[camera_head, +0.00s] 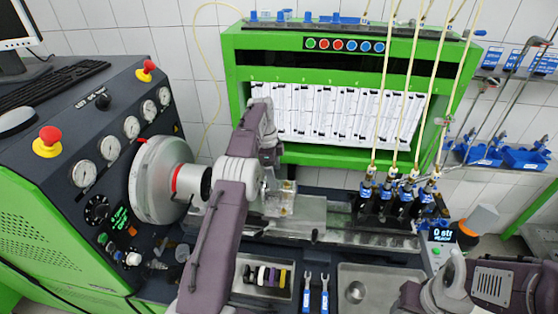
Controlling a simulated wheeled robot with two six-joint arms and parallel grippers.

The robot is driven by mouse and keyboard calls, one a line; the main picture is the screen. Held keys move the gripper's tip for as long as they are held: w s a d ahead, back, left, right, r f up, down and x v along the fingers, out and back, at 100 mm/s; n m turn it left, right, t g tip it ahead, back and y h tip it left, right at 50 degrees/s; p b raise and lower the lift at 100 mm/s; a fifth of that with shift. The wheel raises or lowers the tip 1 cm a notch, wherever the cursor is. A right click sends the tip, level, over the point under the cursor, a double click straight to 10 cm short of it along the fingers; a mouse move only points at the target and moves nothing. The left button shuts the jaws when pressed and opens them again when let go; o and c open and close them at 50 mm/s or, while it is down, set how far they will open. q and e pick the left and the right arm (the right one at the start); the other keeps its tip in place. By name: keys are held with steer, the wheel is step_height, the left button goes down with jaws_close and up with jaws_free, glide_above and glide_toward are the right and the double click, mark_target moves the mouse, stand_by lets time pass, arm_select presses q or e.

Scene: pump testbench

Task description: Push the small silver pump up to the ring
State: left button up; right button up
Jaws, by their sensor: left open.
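The small silver pump (284,205) appears as a pale, partly clear block on the metal bed, right of the drive wheel. The red ring (175,180) circles the silver hub of the large wheel, to the left of the pump. My left gripper (271,187) is open, close beside the pump. My left arm's purple links hide much of the gripper and the gap between hub and pump. I cannot tell whether a finger touches the pump. My right arm shows at the bottom right; its gripper is out of view.
The grey wheel (150,180) stands beside the gauge console (75,210) on the left. Black injectors (385,197) with pale hoses stand at the bed's right end. The green test cabinet (350,150) is behind.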

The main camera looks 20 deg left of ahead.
mark_target(272, 194)
arm_select(q)
steer(key=shift+a+f, duration=0.15)
steer(key=shift+a, duration=0.55)
steer(key=shift+s+a+f, duration=0.1)
steer(key=shift+a+f, duration=0.15)
steer(key=shift+a, duration=0.1)
steer(key=shift+d+f, duration=0.15)
steer(key=shift+f, duration=0.1)
steer(key=f, duration=0.2)
steer(key=d+f, duration=0.1)
steer(key=f, duration=0.1)
steer(key=shift+d+b, duration=0.1)
steer(key=shift+b, duration=0.25)
steer(key=f+p, duration=0.1)
steer(key=f, duration=0.2)
steer(key=shift+w+f+p, duration=0.2)
steer(key=shift+f+p, duration=0.1)
steer(key=shift+p, duration=0.1)
steer(key=shift+d+f, duration=0.1)
steer(key=shift+f, duration=0.3)
arm_select(e)
step_height(272, 194, up, 2)
steer(key=shift+s+a+r, duration=0.1)
steer(key=shift+s+a, duration=0.05)
arm_select(q)
steer(key=shift+d, duration=0.1)
